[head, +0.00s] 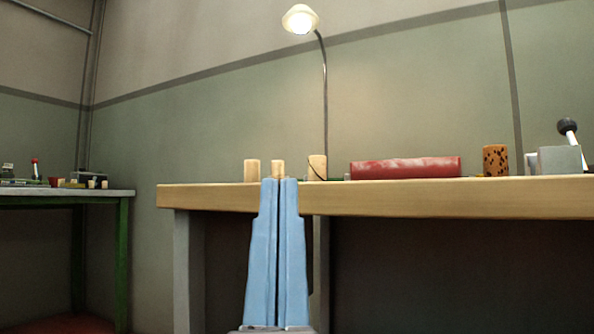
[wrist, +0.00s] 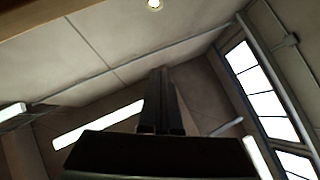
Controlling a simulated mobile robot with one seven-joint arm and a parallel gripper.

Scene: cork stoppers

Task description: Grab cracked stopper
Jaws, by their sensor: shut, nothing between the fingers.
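Several cork stoppers stand on the wooden workbench (head: 400,193) in the head view. A plain pale stopper (head: 251,170) is on the left, and a smaller one (head: 278,167) shows just above my fingertips, its lower part hidden. A stopper with a thin dark curved line like a crack (head: 317,167) stands to their right. A darker stopper with many dark specks (head: 495,160) is far right. My gripper (head: 279,182) is shut and empty, pointing up in front of the bench edge. The wrist view shows its dark fingers (wrist: 161,100) against walls and ceiling, with no stopper visible.
A red roll-shaped object (head: 405,167) lies right of the marked stopper. A lit lamp (head: 300,19) on a thin stem rises behind it. A grey block (head: 559,160) is at far right. A green-legged side table (head: 68,192) stands left, with a gap between.

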